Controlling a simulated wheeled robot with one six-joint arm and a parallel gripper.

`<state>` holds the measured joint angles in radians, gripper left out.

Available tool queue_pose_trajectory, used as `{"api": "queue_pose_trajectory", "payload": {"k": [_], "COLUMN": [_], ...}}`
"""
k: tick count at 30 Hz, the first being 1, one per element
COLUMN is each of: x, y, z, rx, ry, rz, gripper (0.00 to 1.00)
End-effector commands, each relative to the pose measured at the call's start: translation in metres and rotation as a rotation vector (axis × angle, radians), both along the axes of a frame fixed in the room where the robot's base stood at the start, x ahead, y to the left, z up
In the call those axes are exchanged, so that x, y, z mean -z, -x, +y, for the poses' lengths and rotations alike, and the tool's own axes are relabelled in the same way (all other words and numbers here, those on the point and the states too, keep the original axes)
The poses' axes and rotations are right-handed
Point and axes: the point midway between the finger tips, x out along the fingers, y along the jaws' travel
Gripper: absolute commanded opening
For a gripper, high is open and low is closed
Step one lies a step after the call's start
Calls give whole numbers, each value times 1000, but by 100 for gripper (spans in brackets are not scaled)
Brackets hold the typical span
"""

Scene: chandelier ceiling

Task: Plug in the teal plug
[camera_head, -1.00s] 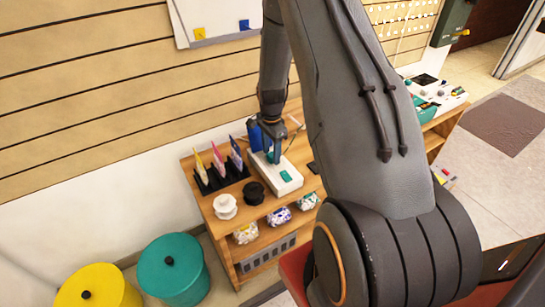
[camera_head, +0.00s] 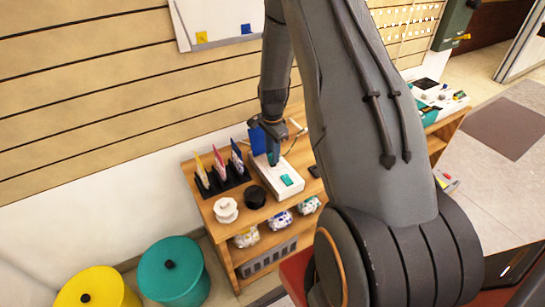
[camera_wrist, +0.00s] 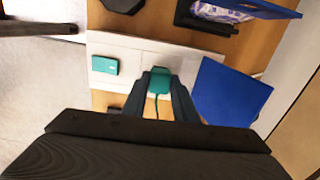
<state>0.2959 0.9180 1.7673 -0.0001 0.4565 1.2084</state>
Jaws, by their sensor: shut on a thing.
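The teal plug (camera_wrist: 160,81) is between the fingertips of my gripper (camera_wrist: 161,90) in the wrist view, with a thin teal cord running from it toward my wrist. My gripper is shut on the plug. In the head view my gripper (camera_head: 273,158) points down over the back part of a white block (camera_head: 266,183) on the wooden shelf unit. The same white block (camera_wrist: 125,48) lies behind the plug in the wrist view. A teal square (camera_head: 287,180) sits on the block's front part. Whether the plug touches the block, and any socket under it, cannot be told.
A blue panel (camera_wrist: 225,93) stands close beside my fingers. A black rack with upright cards (camera_head: 220,176), a black round pot (camera_head: 255,196) and a white pot (camera_head: 226,210) stand left of the block. A dark phone-like item (camera_head: 314,171) lies right of it.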

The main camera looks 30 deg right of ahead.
Motion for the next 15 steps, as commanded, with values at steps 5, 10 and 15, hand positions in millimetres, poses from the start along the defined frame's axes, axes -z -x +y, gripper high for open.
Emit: {"api": "queue_pose_trajectory", "payload": {"k": [5,10,15], "x": [-28,-58,-78], "y": [-2,-1,-1], "z": [0,0,0], "rx": [0,0,0], "ry": [2,1,1], "rz": [-5,-3,-2], "gripper": [1,1,1]}}
